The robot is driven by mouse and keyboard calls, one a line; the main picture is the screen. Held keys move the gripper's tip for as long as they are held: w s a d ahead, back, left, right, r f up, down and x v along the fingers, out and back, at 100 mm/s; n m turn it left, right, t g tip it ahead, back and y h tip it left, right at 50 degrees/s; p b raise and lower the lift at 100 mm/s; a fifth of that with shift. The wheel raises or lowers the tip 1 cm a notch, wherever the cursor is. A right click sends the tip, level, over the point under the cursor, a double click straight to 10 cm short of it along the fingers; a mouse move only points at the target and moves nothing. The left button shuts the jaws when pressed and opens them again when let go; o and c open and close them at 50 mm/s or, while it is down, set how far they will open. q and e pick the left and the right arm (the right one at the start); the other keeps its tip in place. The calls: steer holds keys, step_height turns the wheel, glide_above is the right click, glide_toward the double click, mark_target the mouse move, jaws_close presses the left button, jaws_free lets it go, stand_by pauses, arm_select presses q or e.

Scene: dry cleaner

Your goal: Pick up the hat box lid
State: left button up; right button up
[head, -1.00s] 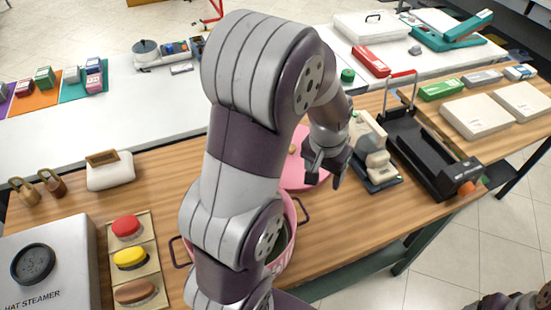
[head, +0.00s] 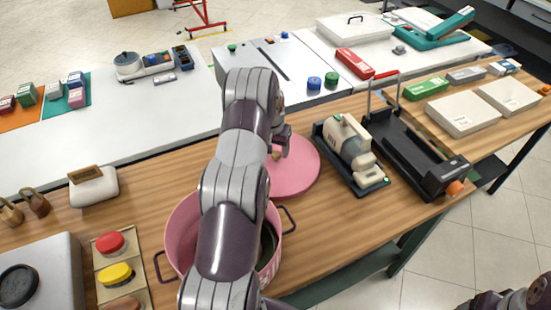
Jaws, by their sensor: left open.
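The pink hat box lid (head: 297,172) lies flat on the wooden table, with a small tan knob (head: 276,155) near its middle. My left gripper (head: 278,148) is open above the lid, close to the knob. The arm partly covers the gripper and the lid's left side, so I cannot tell whether the fingers touch the knob. The open pink hat box (head: 182,232) stands nearer to me, with a dark handle on each side. My left arm crosses in front of it and hides its middle. Only a piece of my right arm shows at the bottom right.
A cream and grey machine on a dark base (head: 350,155) stands close to the lid's right. A black rack (head: 412,150) is beyond it. Bare table lies right of the box.

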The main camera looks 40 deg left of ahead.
arm_select(q)
steer(key=shift+w+f, duration=0.1)
steer(key=shift+f, duration=0.5)
steer(key=shift+w+f, duration=0.2)
steer(key=shift+f, duration=0.25)
steer(key=shift+s+r, duration=0.1)
steer(key=c, duration=0.9)
steer(key=shift+c, duration=1.1)
